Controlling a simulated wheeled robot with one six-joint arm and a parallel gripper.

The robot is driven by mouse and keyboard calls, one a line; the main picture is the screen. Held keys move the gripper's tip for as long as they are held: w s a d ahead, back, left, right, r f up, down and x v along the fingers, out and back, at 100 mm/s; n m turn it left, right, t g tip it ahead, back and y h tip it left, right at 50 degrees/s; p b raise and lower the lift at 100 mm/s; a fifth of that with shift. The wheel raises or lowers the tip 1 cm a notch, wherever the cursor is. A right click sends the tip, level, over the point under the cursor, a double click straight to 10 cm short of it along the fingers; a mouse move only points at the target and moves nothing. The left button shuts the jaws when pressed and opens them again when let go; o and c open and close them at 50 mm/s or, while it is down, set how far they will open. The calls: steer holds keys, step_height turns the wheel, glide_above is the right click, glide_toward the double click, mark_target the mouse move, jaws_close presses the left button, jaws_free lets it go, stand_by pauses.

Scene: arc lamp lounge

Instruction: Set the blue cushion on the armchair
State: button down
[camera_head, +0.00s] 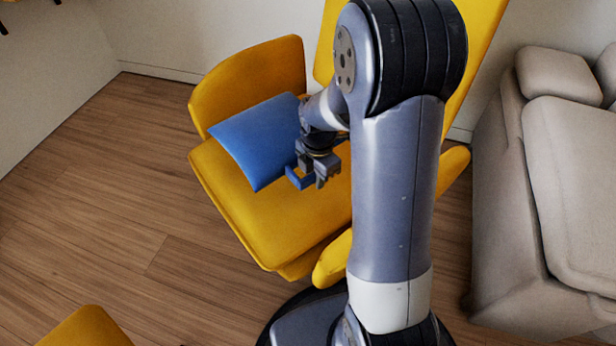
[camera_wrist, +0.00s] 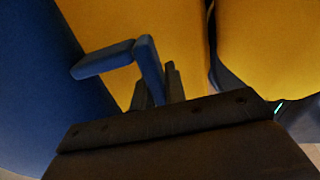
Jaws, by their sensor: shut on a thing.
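The blue cushion (camera_head: 255,140) is at the yellow armchair (camera_head: 265,225), over the rear left of the seat and partly in front of the left armrest. Whether it rests on the seat or hangs just above it is unclear. My gripper (camera_head: 320,172) is at the cushion's right side, shut on its blue handle. In the wrist view the cushion (camera_wrist: 35,85) fills the left side, and the handle (camera_wrist: 104,60) runs into my gripper's dark fingers (camera_wrist: 160,88). The yellow armchair (camera_wrist: 180,30) is behind them. My arm hides the armchair's right part.
A beige sofa (camera_head: 500,200) stands at the right. Another yellow piece (camera_head: 85,330) shows at the bottom left edge. The wooden floor (camera_head: 110,200) left of the armchair is clear. The front of the seat is bare.

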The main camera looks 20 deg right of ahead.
step_height(320, 180, down, 6)
steer(key=shift+f+b, duration=0.25)
steer(key=shift+b, duration=0.8)
steer(key=shift+f, duration=0.1)
steer(key=c, duration=1.5)
jaws_free()
steer(key=shift+o, duration=0.2)
step_height(320, 180, up, 12)
steer(key=p, duration=0.4)
